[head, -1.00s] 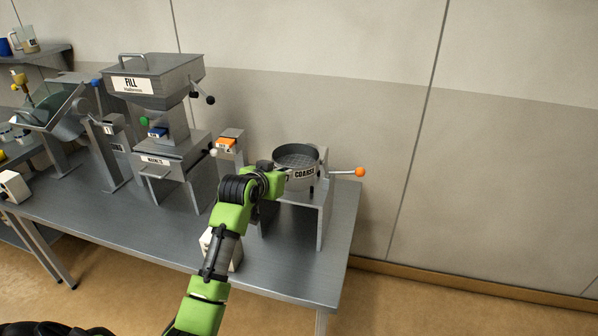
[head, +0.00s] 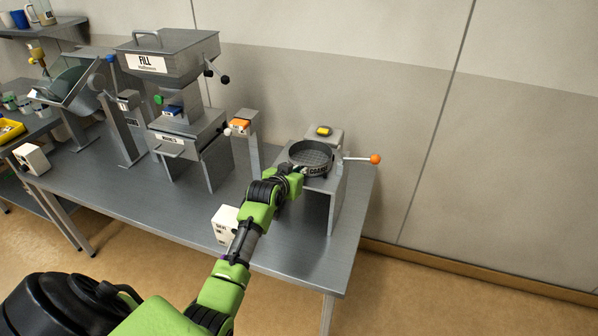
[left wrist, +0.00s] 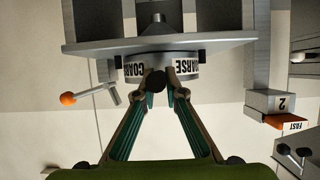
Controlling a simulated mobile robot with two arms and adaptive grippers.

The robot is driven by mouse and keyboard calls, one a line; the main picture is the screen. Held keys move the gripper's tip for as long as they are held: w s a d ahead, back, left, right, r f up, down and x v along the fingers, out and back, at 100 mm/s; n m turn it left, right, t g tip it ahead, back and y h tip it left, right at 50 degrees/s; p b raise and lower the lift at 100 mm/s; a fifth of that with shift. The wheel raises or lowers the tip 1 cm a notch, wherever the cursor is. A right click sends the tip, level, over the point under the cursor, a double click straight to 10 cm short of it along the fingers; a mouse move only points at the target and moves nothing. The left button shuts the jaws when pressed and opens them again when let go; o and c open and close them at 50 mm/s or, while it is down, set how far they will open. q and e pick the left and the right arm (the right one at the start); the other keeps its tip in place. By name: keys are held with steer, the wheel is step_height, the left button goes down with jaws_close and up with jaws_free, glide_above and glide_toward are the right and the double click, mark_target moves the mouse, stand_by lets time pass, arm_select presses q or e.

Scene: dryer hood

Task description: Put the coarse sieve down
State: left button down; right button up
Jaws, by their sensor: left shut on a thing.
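The coarse sieve (head: 311,155) is a round, dark grey pan at the top of a grey metal stand (head: 335,188) at the right end of the bench. Its band with the "COARSE" label (left wrist: 187,66) shows in the left wrist view, upside down, close against the stand's plate (left wrist: 225,40). I cannot tell whether it rests fully on the plate. My left gripper (head: 299,172) is at the sieve's near side. In the left wrist view its fingertips (left wrist: 157,82) are closed on the sieve's dark knob. My right gripper is not in view.
An orange-tipped lever (head: 375,159) sticks out right of the stand. A box with a yellow button (head: 324,131) is behind the sieve. A "FILL" hopper (head: 168,65) stands to the left, and a white box (head: 226,224) at the bench's front edge.

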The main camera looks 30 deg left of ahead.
arm_select(q)
steer(key=shift+s, duration=0.2)
steer(key=c, duration=2.2)
jaws_free()
steer(key=shift+d+f, duration=0.1)
steer(key=shift+f, duration=0.1)
steer(key=shift+o, duration=0.5)
steer(key=shift+r, duration=0.1)
steer(key=b+v, duration=0.1)
steer(key=v, duration=1.1)
steer(key=shift+b, duration=0.4)
steer(key=shift+w, duration=0.1)
